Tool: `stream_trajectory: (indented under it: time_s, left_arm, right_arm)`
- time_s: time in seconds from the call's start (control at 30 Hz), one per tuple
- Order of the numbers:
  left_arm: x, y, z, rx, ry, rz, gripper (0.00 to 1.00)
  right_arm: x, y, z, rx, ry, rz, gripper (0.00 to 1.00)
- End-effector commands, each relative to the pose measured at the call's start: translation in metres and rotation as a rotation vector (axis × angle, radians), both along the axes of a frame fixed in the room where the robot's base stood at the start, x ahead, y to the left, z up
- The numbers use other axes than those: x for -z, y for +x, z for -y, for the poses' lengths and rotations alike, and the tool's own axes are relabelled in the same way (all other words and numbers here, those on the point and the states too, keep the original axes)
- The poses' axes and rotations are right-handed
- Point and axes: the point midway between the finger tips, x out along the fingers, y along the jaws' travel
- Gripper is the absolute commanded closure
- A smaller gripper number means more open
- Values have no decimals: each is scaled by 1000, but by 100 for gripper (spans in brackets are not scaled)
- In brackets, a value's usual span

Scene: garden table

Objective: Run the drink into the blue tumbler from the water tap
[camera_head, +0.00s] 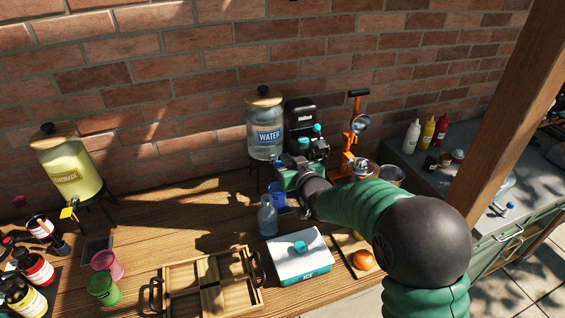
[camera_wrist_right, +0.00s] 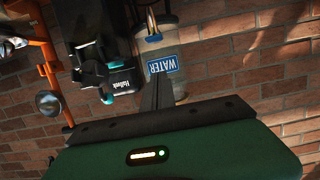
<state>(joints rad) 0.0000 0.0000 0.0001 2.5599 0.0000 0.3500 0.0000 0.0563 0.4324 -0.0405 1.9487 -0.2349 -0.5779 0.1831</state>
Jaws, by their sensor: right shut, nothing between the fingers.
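The water dispenser (camera_head: 264,137), a clear jar with a wooden lid and blue WATER label, stands on a dark stand against the brick wall. The wrist view shows it upside down (camera_wrist_right: 162,64). The blue tumbler (camera_head: 277,194) stands on the table below and in front of the dispenser, partly hidden by my right gripper. My right gripper (camera_head: 279,163) is shut and empty at the dispenser's lower front. Its dark fingers (camera_wrist_right: 158,92) point at the jar in the wrist view. My left gripper is out of view.
A blue bottle (camera_head: 268,217) and white ICE box (camera_head: 300,257) stand in front of the tumbler. A black machine (camera_head: 301,118) and orange press (camera_head: 350,140) stand right of the dispenser. The lemonade dispenser (camera_head: 68,170) and a wooden tray (camera_head: 172,272) are left.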

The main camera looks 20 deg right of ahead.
Motion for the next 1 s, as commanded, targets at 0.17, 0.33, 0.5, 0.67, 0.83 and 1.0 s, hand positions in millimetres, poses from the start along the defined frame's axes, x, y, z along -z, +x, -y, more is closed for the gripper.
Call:
stream_trajectory:
  time_s: [0.17, 0.33, 0.5, 0.67, 0.83, 1.0]
  left_arm:
    - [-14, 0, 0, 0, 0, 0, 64]
    - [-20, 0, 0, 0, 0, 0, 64]
    - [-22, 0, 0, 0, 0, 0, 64]
    - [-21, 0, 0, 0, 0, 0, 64]
    - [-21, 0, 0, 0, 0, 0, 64]
    - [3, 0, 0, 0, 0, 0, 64]
  right_arm:
    - [7, 38, -2, -1, 0, -1, 100]
    - [35, 43, -2, 0, 1, -4, 100]
    - [49, 42, -2, -1, 1, 0, 100]
    - [51, 42, -2, 0, 0, 0, 100]
    - [51, 42, -2, 0, 0, 1, 100]
    - [62, 42, -2, 0, 2, 36, 100]
